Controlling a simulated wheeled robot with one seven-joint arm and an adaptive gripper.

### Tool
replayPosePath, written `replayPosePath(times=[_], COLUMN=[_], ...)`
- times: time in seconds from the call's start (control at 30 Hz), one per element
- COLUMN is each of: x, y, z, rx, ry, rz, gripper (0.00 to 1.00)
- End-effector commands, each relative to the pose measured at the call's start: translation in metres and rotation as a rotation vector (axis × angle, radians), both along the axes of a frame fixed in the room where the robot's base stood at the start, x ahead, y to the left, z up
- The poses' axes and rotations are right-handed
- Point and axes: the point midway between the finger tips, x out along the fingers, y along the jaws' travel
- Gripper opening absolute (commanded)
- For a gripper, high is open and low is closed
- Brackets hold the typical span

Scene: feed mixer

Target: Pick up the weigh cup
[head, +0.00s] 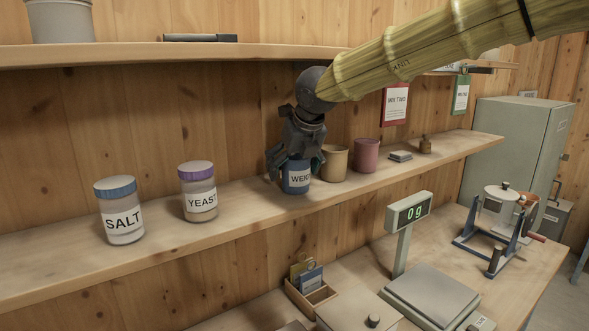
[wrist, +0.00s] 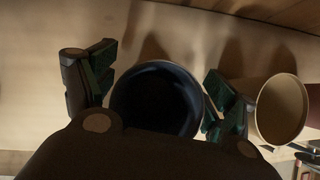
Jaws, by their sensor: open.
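The weigh cup (head: 297,180) is a blue cup with a white label, standing upright on the lower shelf. In the wrist view its dark round mouth (wrist: 156,97) lies between my fingers. My gripper (head: 295,165) is over the cup with its open fingers on either side of it. In the wrist view my gripper (wrist: 158,93) shows the left finger apart from the rim and the right finger close to it. I cannot tell whether the right finger touches the cup.
A tan cup (head: 334,163) stands close to the right, also in the wrist view (wrist: 282,108). A dark pink cup (head: 366,155) is beyond it. Yeast (head: 199,192) and salt (head: 121,212) jars stand left. An upper shelf (head: 180,53) runs above. A scale (head: 430,295) sits below.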

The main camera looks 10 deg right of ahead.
Motion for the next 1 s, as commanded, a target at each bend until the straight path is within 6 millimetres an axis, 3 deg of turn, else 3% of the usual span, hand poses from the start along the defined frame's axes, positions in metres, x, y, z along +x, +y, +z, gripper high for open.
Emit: replayPosePath(times=[0.3, 0.53, 1.0], x=[0.0026, 0.0025, 0.0025], y=[0.0008, 0.001, 0.0008], z=[-0.0046, -0.0043, -0.0044], rx=[0.001, 0.001, 0.001], ry=[0.0, 0.0, 0.0], rz=[0.001, 0.001, 0.001], gripper=[0.85, 0.45, 0.43])
